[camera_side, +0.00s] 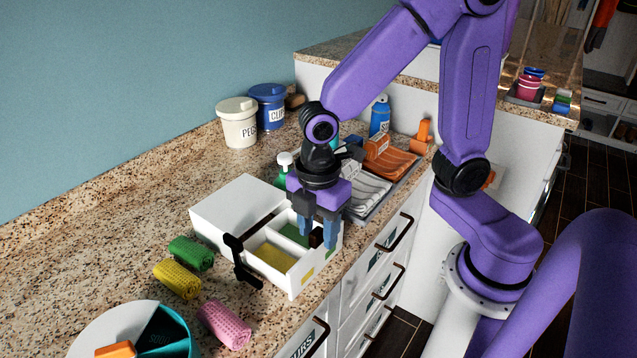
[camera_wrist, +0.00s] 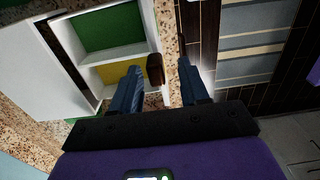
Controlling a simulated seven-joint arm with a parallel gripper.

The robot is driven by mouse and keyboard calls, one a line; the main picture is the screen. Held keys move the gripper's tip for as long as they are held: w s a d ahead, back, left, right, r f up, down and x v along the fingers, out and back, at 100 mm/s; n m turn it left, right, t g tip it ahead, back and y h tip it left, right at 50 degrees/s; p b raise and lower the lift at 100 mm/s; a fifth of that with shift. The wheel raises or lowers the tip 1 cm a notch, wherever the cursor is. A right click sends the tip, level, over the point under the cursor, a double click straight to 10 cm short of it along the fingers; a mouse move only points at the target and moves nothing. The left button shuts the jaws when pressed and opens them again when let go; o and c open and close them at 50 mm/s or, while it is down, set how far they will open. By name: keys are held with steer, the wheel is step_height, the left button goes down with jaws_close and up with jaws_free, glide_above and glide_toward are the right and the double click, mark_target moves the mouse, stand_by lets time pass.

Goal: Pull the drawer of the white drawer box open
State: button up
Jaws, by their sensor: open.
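The white drawer box (camera_side: 238,208) stands on the speckled counter. Its drawer (camera_side: 293,281) is out of the box toward the counter's front edge, showing a yellow and a green compartment floor. It also shows in the wrist view (camera_wrist: 121,52). The dark brown handle (camera_side: 316,238) is on the drawer's front, also seen in the wrist view (camera_wrist: 155,69). My gripper (camera_side: 317,241) points down at the drawer front, its fingers open on either side of the handle. In the wrist view, gaps between the fingers and handle are visible, clearer on the right.
A black bracket-like piece (camera_side: 240,262) stands left of the drawer. Green (camera_side: 190,252), yellow (camera_side: 177,278) and pink (camera_side: 224,325) rolled cloths lie left. A grey tray (camera_side: 372,213) with folded cloths is behind my gripper. A round divided dish (camera_side: 88,338) is at front left.

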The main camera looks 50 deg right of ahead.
step_height(320, 180, up, 16)
steer(key=shift+r, duration=0.2)
steer(key=shift+s, duration=0.1)
stand_by(0.3)
steer(key=s+d+f+m, duration=0.5)
steer(key=s+d+f, duration=0.2)
steer(key=s+f, duration=0.4)
steer(key=shift+s+d+f, duration=0.35)
steer(key=shift+f, duration=0.55)
